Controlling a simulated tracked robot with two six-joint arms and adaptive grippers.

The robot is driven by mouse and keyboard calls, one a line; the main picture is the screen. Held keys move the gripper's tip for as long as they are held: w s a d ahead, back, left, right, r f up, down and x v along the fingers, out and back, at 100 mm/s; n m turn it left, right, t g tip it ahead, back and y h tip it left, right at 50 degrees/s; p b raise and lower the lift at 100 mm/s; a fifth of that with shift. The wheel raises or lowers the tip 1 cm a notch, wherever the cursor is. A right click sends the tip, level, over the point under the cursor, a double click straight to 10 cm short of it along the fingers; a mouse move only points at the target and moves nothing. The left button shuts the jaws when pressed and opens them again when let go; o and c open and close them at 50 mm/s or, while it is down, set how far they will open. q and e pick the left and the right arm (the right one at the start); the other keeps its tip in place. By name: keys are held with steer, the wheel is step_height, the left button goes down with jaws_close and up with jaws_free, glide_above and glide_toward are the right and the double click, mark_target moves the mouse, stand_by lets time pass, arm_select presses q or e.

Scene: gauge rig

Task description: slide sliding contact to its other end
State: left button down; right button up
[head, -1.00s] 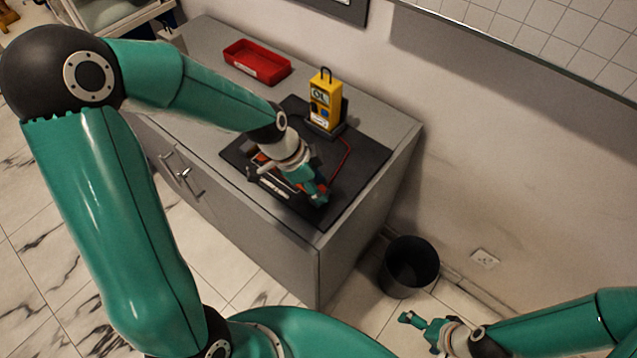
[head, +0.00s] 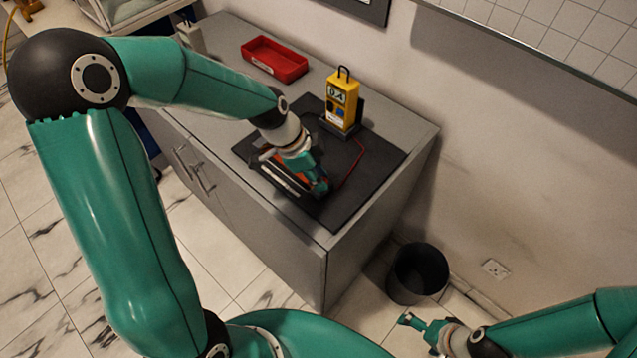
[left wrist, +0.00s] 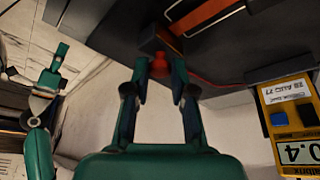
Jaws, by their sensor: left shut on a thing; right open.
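My left gripper (left wrist: 158,75) is shut on the red knob of the sliding contact (left wrist: 158,63) in the left wrist view. A dark block of the contact sits just beyond the knob, by one end of the orange bar (left wrist: 205,14) of the rig. In the head view my left gripper (head: 319,188) is at the near right end of the rig (head: 279,179) and hides the contact. The yellow meter (head: 341,104) stands behind the rig and reads 0.4; it also shows in the left wrist view (left wrist: 290,120). My right gripper (head: 405,320) is open and empty, low beside the cabinet.
The rig lies on a black mat (head: 365,180) on a grey cabinet (head: 275,245). A red wire runs between rig and meter. A red tray (head: 275,60) stands at the back left of the top. A black bin (head: 418,273) stands on the floor at right.

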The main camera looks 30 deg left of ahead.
arm_select(q)
steer(key=shift+w+a+r, duration=0.1)
steer(key=shift+w+a, duration=0.05)
steer(key=shift+a, duration=0.45)
steer(key=c, duration=1.2)
jaws_free()
steer(key=shift+c, duration=0.2)
steer(key=shift+o, duration=1.3)
steer(key=shift+a, duration=0.15)
steer(key=v, duration=1.1)
steer(key=shift+r, duration=0.35)
